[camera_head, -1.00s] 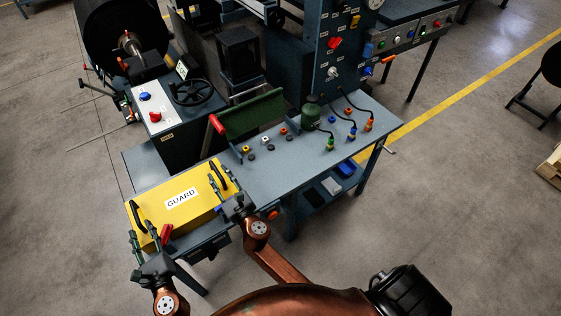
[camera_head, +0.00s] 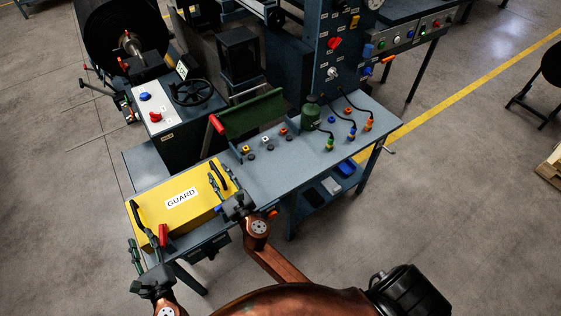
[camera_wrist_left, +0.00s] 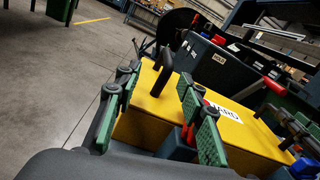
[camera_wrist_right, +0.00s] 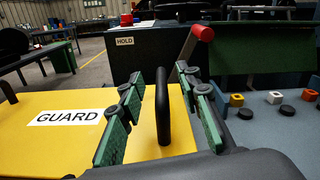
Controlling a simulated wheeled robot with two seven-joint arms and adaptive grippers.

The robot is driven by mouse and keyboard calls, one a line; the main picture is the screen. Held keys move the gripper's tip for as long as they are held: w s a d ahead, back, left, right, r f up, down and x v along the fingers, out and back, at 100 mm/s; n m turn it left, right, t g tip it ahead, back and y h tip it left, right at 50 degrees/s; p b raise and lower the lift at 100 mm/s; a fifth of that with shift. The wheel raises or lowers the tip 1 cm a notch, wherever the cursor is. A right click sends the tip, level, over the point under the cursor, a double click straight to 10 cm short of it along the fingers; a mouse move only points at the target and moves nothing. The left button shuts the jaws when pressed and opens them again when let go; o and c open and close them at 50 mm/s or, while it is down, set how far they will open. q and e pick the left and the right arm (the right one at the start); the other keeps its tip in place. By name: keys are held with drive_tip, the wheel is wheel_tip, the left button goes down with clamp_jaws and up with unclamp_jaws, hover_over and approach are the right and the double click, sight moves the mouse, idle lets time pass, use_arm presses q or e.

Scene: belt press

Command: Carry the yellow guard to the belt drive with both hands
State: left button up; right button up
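The yellow guard (camera_head: 172,213), a box labelled GUARD with a black handle at each end, lies on the left part of the bench. My left gripper (camera_head: 145,251) is open near its near-left end; in the left wrist view the left handle (camera_wrist_left: 162,74) stands beyond the spread green fingers, apart from them. My right gripper (camera_head: 219,187) is open at the other end; in the right wrist view the right handle (camera_wrist_right: 163,106) stands between its spread fingers, with no clear contact. I cannot tell for sure which machine part is the belt drive.
The blue-grey bench (camera_head: 300,172) carries a green panel (camera_head: 250,114) with a red grip, small coloured knobs and a green bottle (camera_head: 311,113). A large black drum (camera_head: 110,30) is at back left.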

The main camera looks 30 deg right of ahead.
drive_tip(key=shift+a, duration=0.1)
use_arm(q)
drive_tip(key=shift+s+a+f, duration=0.1)
drive_tip(key=shift+s+a, duration=1.2)
drive_tip(key=shift+a, duration=0.15)
use_arm(e)
drive_tip(key=shift+s, duration=1.2)
use_arm(q)
drive_tip(key=shift+r+p, duration=0.35)
drive_tip(key=shift+r, duration=0.1)
use_arm(e)
drive_tip(key=shift+s, duration=2.3)
drive_tip(key=shift+d, duration=0.2)
use_arm(q)
drive_tip(key=shift+r, duration=0.15)
use_arm(e)
drive_tip(key=s+d, duration=0.3)
drive_tip(key=d, duration=0.1)
drive_tip(key=shift+s, duration=0.35)
